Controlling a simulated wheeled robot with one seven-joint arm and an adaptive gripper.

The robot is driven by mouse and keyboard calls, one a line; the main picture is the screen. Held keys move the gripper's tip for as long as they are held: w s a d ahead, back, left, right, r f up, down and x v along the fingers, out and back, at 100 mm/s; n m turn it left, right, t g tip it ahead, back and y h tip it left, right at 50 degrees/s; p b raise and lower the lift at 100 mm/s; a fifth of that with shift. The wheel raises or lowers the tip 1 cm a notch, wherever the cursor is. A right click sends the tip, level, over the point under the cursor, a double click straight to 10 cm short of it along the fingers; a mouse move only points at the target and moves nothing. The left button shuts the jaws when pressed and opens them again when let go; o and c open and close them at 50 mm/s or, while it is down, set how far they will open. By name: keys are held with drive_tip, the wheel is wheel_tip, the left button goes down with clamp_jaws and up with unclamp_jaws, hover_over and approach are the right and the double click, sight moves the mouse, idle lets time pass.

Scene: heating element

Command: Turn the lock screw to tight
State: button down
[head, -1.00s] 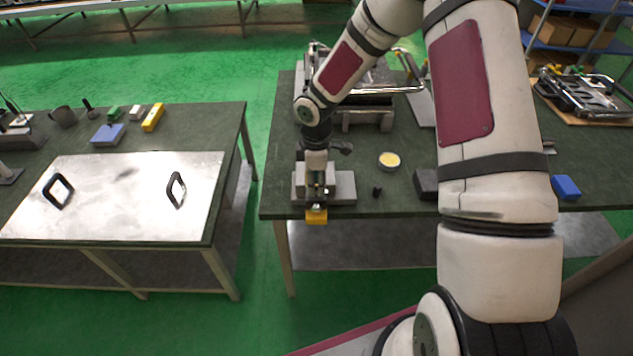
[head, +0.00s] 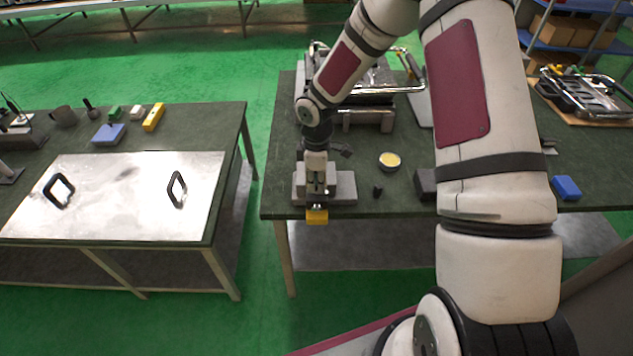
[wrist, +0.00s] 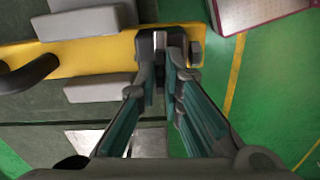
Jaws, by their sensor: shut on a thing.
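The lock screw is mostly hidden between my fingertips; a narrow silvery piece (wrist: 159,42) shows between them in the wrist view. My gripper (wrist: 160,45) points down at the end of a yellow bar (wrist: 100,58) and is shut on this piece. A dark block-like end (wrist: 196,53) sticks out just right of the fingertips. In the head view my gripper (head: 317,188) is over the grey fixture (head: 345,188) at the front left of the table, and the yellow end (head: 317,216) overhangs the table edge. The screw itself cannot be made out there.
Grey blocks (wrist: 90,22) flank the yellow bar. A round tin (head: 389,162), a small black part (head: 377,191) and a dark block (head: 425,184) stand to the right. Metal frame equipment (head: 368,115) stands behind. A second table (head: 226,150) is left across a gap.

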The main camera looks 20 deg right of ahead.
drive_tip(key=m, duration=0.8)
drive_tip(key=shift+m+b, duration=0.3)
drive_tip(key=m, duration=0.4)
drive_tip(key=shift+m, duration=0.3)
drive_tip(key=shift+m+b, duration=0.35)
drive_tip(key=shift+m, duration=1.45)
drive_tip(key=c, duration=1.7)
unclamp_jaws()
